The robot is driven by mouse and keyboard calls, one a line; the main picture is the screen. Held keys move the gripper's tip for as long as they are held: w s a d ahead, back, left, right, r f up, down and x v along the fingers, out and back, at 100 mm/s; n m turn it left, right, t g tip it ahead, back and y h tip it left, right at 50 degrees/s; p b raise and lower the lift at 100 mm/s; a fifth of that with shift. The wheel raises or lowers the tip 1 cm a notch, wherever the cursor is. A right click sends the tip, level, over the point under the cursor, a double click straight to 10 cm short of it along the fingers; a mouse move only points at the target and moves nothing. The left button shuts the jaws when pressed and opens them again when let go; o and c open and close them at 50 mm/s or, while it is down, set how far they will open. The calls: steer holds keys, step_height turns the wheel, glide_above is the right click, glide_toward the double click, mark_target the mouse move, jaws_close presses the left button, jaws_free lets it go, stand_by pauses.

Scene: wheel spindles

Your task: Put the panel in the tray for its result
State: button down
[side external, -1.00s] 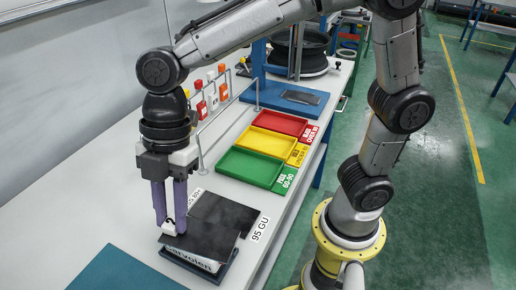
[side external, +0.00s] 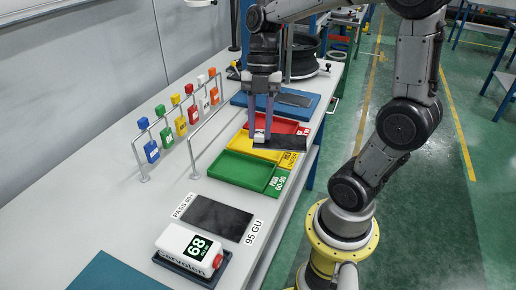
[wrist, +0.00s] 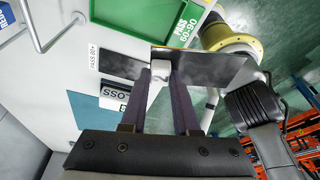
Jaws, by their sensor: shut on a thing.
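My gripper (side external: 261,134) is shut on the white grip tab of a dark panel (side external: 284,143), which sticks out to the right of the fingers. In the wrist view the panel (wrist: 205,66) sits between and beyond the fingertips. In the side view the panel overlaps the yellow tray (side external: 238,148) and the near part of the red tray (side external: 303,126); it looks raised, but its exact height is unclear. The green tray (side external: 222,178), labelled PASS 60-90, is nearer the camera and empty. The white gloss meter (side external: 172,243) reads 68.
A dark plate (side external: 218,216) beside a 95 GU label lies between meter and green tray. A metal rail (side external: 212,128) and coloured tags (side external: 180,125) stand left of the trays.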

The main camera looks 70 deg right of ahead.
steer(key=s+d+m+t, duration=0.1)
steer(key=s+d+m, duration=0.15)
steer(key=d, duration=0.35)
glide_above(243, 146)
steer(key=s, duration=0.1)
steer(key=shift+m, duration=0.45)
steer(key=f, duration=0.7)
steer(key=shift+s+d+f, duration=0.1)
steer(key=shift+d+f, duration=0.2)
steer(key=shift+f, duration=0.1)
steer(key=shift+w+d+f, duration=0.15)
steer(key=shift+w+f, duration=0.2)
steer(key=shift+f, duration=0.15)
steer(key=shift+w+d+f, duration=0.1)
steer(key=shift+w+f, duration=0.05)
steer(key=shift+f, duration=0.8)
steer(key=shift+w+d+f, duration=0.1)
steer(key=shift+w+f, duration=0.05)
steer(key=shift+f, duration=0.8)
steer(key=shift+f, duration=0.2)
steer(key=c, duration=0.9)
jaws_free()
steer(key=shift+r, duration=0.2)
